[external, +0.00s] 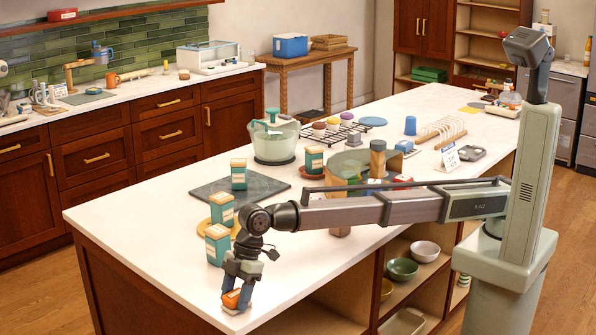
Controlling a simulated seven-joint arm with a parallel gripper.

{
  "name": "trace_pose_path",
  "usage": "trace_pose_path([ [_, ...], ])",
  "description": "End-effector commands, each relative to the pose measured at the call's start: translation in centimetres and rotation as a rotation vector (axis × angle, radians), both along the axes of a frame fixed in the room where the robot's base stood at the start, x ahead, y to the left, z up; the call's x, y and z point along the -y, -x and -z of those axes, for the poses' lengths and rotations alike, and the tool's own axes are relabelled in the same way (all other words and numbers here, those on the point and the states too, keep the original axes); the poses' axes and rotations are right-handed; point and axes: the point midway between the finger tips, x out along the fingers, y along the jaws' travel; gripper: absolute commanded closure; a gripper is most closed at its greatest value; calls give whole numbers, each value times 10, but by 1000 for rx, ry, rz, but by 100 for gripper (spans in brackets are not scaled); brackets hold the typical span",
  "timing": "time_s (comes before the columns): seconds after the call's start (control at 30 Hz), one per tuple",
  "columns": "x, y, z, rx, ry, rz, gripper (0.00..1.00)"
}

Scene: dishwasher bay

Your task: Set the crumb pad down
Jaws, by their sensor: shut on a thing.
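My gripper (238,296) is low over the near corner of the white island top, its blue fingers pointing down. It is shut on a small orange block with a pale underside, which I take to be the crumb pad (231,300). The fingers hide part of the pad. I cannot tell whether its underside touches the island top (160,270) or hangs just above it.
Several teal-and-cream cartons (217,245) stand just behind my gripper, one by a yellow round board. A dark slab (262,187), a pale green bowl (275,145) and a wire rack (335,135) lie farther back. The island's front edge is close; bare top lies left.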

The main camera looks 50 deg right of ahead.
Motion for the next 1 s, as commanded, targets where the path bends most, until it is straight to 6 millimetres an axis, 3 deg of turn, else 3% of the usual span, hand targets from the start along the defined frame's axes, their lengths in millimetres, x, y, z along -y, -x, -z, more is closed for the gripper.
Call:
trace_pose_path([
  [0.3, 0, 0, 3, 0, 0, 0, 76],
  [0.33, 0, 0, 2, 0, 0, 0, 44],
  [0.57, 0, 0, 2, 0, 0, 0, 22],
  [0.83, 0, 0, 1, 0, -1, 0, 22],
  [1.0, 4, 0, -12, 1, -2, 0, 22],
])
